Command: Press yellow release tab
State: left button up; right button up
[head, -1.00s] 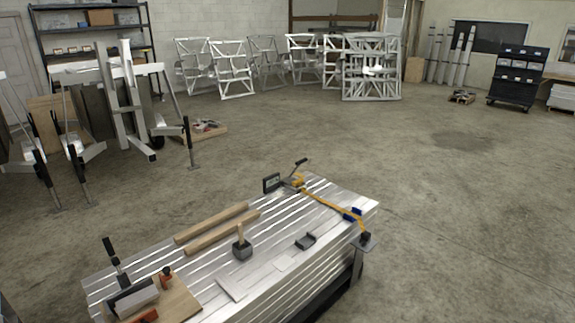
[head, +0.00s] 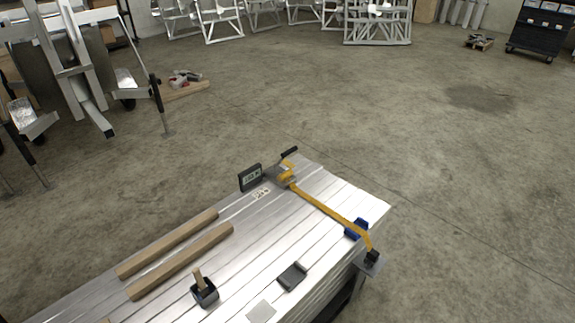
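A yellow ratchet piece (head: 285,174) with a dark handle sits at the far end of the silver slatted bench (head: 330,189). The yellow release tab cannot be told apart from the rest of this piece at this size. A yellow strap (head: 325,211) runs from it across the bench to a dark end fitting (head: 372,257) at the right edge. A blue piece (head: 356,229) lies at the strap near that edge. A small dark display box (head: 250,177) stands just left of the ratchet piece. Neither of my grippers is in view.
Two wooden bars (head: 180,262) lie along the bench's left part. A dark block with a wooden handle (head: 204,291) and a flat dark piece (head: 292,277) lie nearer. Open concrete floor (head: 440,170) surrounds the bench's far and right sides. Metal frames stand at the left.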

aim_at(285, 163)
jog(key=i+l, duration=0.25)
jog(key=i+l+u, duration=0.1)
jog(key=i+l, duration=0.2)
jog(key=l, duration=0.15)
jog(key=i+l, duration=0.25)
jog(key=l, duration=0.15)
jog(key=i+l, duration=0.25)
jog(key=l, duration=0.15)
jog(key=i+l+u, duration=0.1)
jog(key=i+l, duration=0.4)
jog(key=l, duration=0.25)
jog(key=i+l, duration=0.25)
jog(key=l, duration=0.15)
jog(key=u, duration=0.05)
